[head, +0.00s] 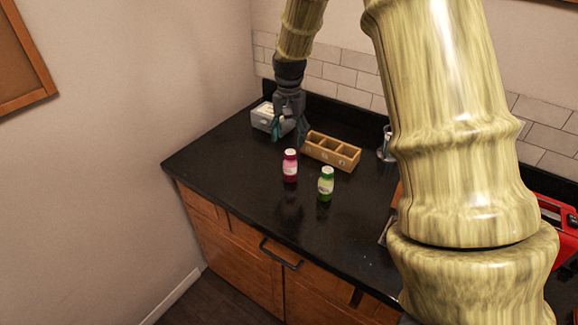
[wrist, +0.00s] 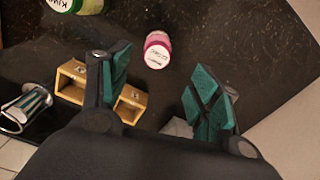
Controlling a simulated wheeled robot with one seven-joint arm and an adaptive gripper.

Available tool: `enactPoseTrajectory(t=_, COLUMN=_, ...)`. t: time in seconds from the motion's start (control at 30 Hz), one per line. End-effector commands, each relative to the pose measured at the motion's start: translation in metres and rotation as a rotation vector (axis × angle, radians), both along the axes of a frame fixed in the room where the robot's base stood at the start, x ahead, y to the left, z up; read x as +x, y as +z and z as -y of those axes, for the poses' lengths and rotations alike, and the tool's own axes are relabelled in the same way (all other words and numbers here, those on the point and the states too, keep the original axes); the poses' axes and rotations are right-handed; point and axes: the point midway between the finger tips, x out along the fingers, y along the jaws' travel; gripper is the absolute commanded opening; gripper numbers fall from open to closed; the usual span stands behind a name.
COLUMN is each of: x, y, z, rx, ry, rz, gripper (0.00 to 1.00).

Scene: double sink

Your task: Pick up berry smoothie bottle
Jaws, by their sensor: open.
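The berry smoothie bottle (head: 290,166) is a small pink-red bottle with a white cap, standing upright on the black counter. It also shows in the wrist view (wrist: 157,49), seen from above, ahead of the fingertips and between their lines. My gripper (head: 284,132) is above the back of the counter, behind and slightly left of the bottle and apart from it. In the wrist view, its two teal-padded fingers (wrist: 160,85) are spread wide with nothing between them.
A green bottle (head: 325,184) labelled kiwi stands right of the pink one. A wooden compartment box (head: 332,151) is behind them. A grey container (head: 263,118) sits at the back left by my gripper. A glass holder (head: 386,146) is farther right. The counter's front left is clear.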

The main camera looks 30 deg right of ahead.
Motion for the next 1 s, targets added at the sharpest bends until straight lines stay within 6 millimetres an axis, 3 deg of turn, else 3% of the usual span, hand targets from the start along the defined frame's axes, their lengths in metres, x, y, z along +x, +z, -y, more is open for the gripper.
enactPoseTrajectory(t=0.43, x=-0.002, y=-0.029, z=0.0, rx=0.0, ry=0.002, rz=-0.003, gripper=0.63)
enactPoseTrajectory(t=0.8, x=-0.004, y=-0.066, z=0.0, rx=-0.001, ry=0.001, rz=-0.001, gripper=0.63)
enactPoseTrajectory(t=1.0, x=-0.004, y=-0.071, z=0.0, rx=-0.001, ry=0.001, rz=0.001, gripper=0.63)
